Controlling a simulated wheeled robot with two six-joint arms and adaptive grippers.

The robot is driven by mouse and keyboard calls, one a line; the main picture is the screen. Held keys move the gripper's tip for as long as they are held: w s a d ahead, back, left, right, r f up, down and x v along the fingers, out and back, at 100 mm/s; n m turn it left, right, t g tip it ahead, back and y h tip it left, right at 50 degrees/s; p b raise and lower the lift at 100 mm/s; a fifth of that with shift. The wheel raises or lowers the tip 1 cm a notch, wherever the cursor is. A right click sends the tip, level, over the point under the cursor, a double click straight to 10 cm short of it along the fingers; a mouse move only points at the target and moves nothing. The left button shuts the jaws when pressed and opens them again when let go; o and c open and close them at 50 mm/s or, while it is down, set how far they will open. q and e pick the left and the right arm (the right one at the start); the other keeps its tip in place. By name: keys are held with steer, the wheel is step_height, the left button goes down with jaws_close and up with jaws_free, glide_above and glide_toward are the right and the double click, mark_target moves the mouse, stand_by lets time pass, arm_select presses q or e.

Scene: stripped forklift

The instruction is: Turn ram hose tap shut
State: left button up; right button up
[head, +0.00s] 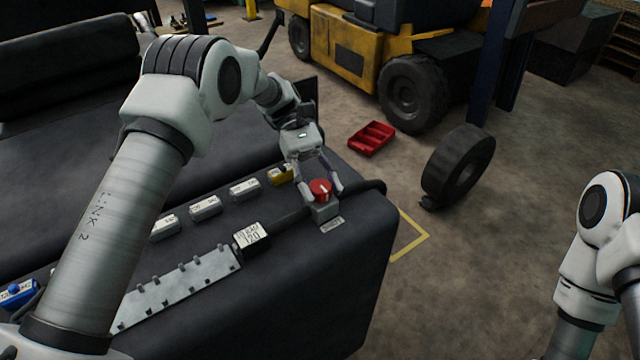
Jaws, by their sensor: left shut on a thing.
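The ram hose tap is a red round knob (320,188) with a white mark, set on a grey block (323,211) near the right end of the dark bench. A thick black hose (365,190) runs from it to the right, and another runs left towards a gauge box. My left gripper (321,190) reaches down over the tap, with a finger on each side of the red knob, shut on it. My right arm shows at the lower right, but its gripper is outside the picture.
The gauge box (251,236), a toothed grey rail (180,291) and several labelled white blocks (205,206) sit on the dark bench (330,290). A red tray (371,139), a loose tyre (458,166) and a yellow forklift (350,45) stand beyond on the floor.

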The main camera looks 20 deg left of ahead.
mark_target(321, 186)
stand_by(0.3)
arm_select(q)
steer(key=o, duration=1.2)
steer(key=shift+d, duration=0.1)
steer(key=shift+c, duration=0.2)
steer(key=shift+r, duration=0.15)
step_height(321, 186, up, 10)
steer(key=shift+s+f, duration=0.1)
steer(key=shift+f, duration=0.05)
